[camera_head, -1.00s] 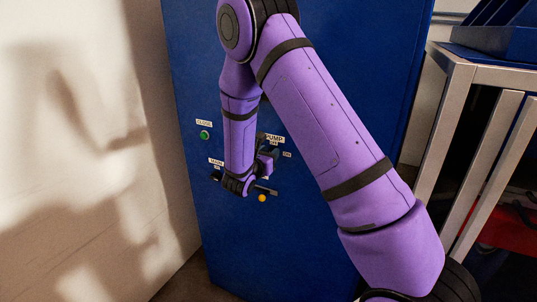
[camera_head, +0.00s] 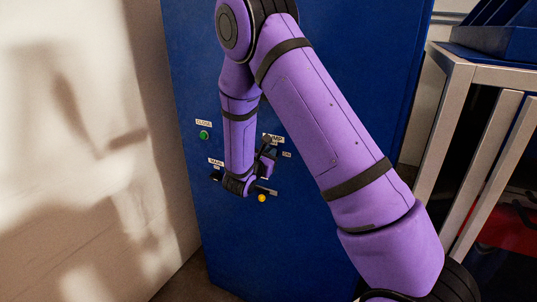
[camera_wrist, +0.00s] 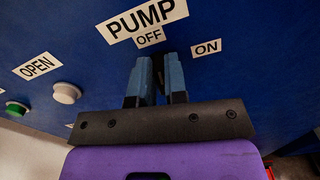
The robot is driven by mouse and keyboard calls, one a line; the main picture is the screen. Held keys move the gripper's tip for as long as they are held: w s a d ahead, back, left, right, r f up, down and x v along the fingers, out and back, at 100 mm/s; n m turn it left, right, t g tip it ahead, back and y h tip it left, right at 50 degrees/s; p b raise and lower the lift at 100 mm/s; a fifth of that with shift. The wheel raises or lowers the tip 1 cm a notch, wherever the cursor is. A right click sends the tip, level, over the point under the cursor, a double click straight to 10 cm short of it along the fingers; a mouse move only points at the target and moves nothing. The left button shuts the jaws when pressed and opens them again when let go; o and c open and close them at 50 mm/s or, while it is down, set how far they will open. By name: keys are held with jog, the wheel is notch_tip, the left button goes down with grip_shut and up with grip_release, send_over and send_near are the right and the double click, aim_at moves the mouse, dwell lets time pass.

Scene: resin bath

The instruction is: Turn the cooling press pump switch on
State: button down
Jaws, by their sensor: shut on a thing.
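The pump switch is a small dark knob (camera_wrist: 158,76), mostly hidden between the fingers, just below the OFF label (camera_wrist: 149,37) in the wrist view. The PUMP label (camera_wrist: 142,17) is above it and the ON label (camera_wrist: 206,47) is to its right. My gripper (camera_wrist: 157,62) is shut on the switch, with its blue-grey fingers on both sides, near the OFF label. In the head view, my gripper (camera_head: 267,153) is at the blue cabinet front (camera_head: 300,235), partly covering the PUMP label (camera_head: 274,138). The switch's exact angle is hard to tell.
The cabinet also bears a green button (camera_head: 204,135), a MAIN label (camera_head: 216,161) and a yellow button (camera_head: 262,198). A white button (camera_wrist: 67,93) sits below the OPEN label (camera_wrist: 36,66). A pale wall stands left; a metal-framed table (camera_head: 456,75) stands right.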

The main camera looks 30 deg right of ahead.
jog(key=shift+s+d+f+m, duration=0.1)
jog(key=shift+s+f+m, duration=0.15)
jog(key=shift+m, duration=2.35)
jog(key=shift+s+d+f+m, duration=0.1)
jog(key=shift+f+m, duration=0.2)
jog(key=shift+m, duration=2.3)
jog(key=shift+s+d+f+m, duration=0.1)
jog(key=shift+s+f+m, duration=0.15)
jog(key=shift+m, duration=2.35)
jog(key=c, duration=1.1)
grip_release()
jog(key=shift+c, duration=0.2)
jog(key=v, duration=1)
jog(key=shift+s+a, duration=0.2)
jog(key=shift+a, duration=0.15)
